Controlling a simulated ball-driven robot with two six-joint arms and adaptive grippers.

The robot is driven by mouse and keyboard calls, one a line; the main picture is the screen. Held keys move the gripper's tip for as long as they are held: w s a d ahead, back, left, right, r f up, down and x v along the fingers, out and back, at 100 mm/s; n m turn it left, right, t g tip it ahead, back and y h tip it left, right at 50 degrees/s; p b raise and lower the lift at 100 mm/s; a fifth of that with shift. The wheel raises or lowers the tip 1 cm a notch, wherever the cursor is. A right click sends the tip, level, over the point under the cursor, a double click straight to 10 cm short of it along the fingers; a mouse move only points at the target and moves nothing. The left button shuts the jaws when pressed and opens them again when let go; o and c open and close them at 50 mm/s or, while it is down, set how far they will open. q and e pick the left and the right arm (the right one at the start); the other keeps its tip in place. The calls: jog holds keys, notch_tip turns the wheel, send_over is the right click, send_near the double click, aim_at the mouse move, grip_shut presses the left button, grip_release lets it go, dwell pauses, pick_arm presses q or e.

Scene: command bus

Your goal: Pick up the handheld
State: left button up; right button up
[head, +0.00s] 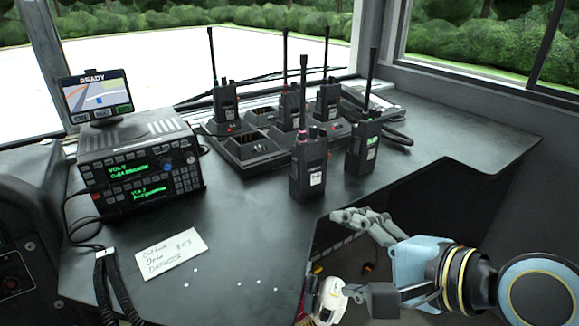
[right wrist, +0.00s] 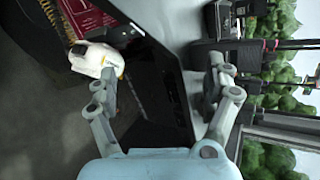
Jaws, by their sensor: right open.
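Several black handheld radios with antennas stand on the dark desk. One handheld (head: 308,168) stands upright at the desk's near edge, in front of the chargers. Other handhelds (head: 225,103) sit in the charger (head: 255,148) behind. My right gripper (head: 347,252) is open and empty, below and right of the nearest handheld, by the desk's cut-out edge. Its spread fingers also show in the right wrist view (right wrist: 162,78), with dark radio shapes beyond them at upper right. My left gripper is not in view.
A radio unit (head: 140,165) with a READY screen (head: 97,95) stands at the left. A paper note (head: 171,254) lies on the desk front. A white object (head: 330,300) is below the desk edge near my right gripper. The desk's right end (head: 470,140) is clear.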

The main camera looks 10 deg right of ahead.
aim_at(315, 151)
jog(key=w+r+m+t, duration=0.2)
jog(key=w+m, duration=0.2)
jog(key=m, duration=0.1)
jog(key=w+r+m+t, duration=0.2)
jog(key=w+r+m, duration=0.1)
jog(key=m, duration=0.3)
jog(key=w+r+m+t+h, duration=0.1)
jog(key=w+r+m+t, duration=0.1)
jog(key=w+m, duration=0.3)
jog(key=shift+w+d+r+m+t, duration=0.3)
jog(key=shift+d+r+m, duration=0.15)
jog(key=shift+r, duration=0.25)
jog(key=shift+w+a, duration=0.15)
jog(key=shift+w, duration=0.2)
jog(key=w, duration=0.1)
jog(key=w+f+b, duration=0.1)
jog(key=w+a, duration=0.1)
jog(key=w, duration=0.1)
jog(key=shift+a+f, duration=0.1)
jog(key=shift+f, duration=0.1)
jog(key=shift+w+a, duration=0.1)
jog(key=shift+w, duration=0.45)
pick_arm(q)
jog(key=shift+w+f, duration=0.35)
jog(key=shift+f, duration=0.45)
pick_arm(e)
jog(key=shift+r, duration=0.1)
